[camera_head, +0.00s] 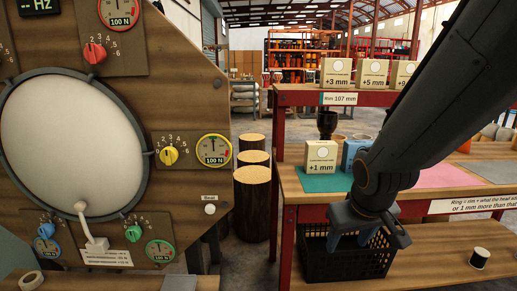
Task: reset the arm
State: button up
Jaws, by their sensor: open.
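My arm comes in from the upper right. My gripper (352,239) points down in front of the shelf, over a black crate (318,262), with its fingers apart. I see nothing between the fingers. The crate's inside is mostly hidden behind the gripper and the crate's front wall.
A "+1 mm" box (321,157) stands on a teal mat (325,184) close behind my arm, beside a blue item (354,153). A dark spool (479,258) stands on the lower shelf (440,270) at right. A wooden panel (190,100) with a drumhead (75,145) fills the left.

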jog(key=s+a+r+g+y+p, duration=0.1)
jog(key=s+a+r+g, duration=0.1)
jog(key=s+a, duration=0.4)
jog(key=s+a+r+g, duration=0.2)
jog(key=s+a+g, duration=0.1)
jog(key=s, duration=0.5)
jog(key=d+r+m+p, duration=0.1)
jog(key=d+r+p, duration=0.5)
jog(key=p, duration=0.7)
jog(key=shift+d+m+p, duration=0.3)
jog(key=shift+d+p, duration=0.1)
jog(key=shift+d, duration=0.4)
jog(key=shift+w, duration=0.1)
